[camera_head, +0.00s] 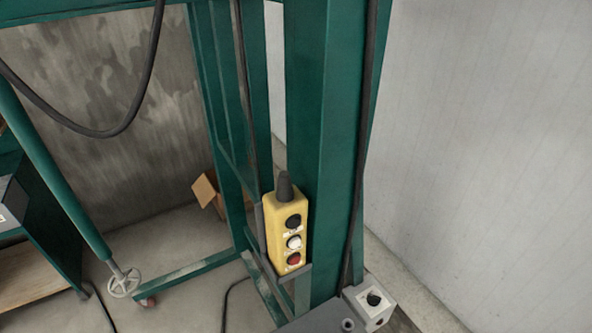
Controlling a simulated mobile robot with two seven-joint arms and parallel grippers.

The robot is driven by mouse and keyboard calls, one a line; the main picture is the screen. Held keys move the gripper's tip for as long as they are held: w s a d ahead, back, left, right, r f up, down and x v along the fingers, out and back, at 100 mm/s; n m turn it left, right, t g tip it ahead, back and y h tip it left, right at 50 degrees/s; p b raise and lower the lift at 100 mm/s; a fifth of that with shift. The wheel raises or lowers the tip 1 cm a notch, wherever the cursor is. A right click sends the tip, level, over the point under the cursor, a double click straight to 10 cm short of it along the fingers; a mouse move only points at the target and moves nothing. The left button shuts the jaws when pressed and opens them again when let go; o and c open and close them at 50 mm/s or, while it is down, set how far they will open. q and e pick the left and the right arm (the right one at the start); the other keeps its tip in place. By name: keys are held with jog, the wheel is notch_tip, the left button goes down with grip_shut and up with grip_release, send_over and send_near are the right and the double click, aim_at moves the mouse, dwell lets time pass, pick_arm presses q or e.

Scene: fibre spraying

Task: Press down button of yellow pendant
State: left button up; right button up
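The yellow pendant (270,237) stands upright in a grey holder (290,274) on the green post, a little below the middle of the head view. Its front has a black button (293,221) at the top, a white button (294,242) in the middle and a red button (293,259) at the bottom. Small labels sit by the buttons but are too small to read. A dark cable sleeve (285,186) comes out of its top. Neither of my grippers shows in this view.
A thick green post (325,120) rises behind the pendant, with a black cable along it. A grey control box (370,303) with a black knob sits at lower right. A cardboard box (207,190) lies on the floor behind. A green tube with a handwheel (124,283) stands at left.

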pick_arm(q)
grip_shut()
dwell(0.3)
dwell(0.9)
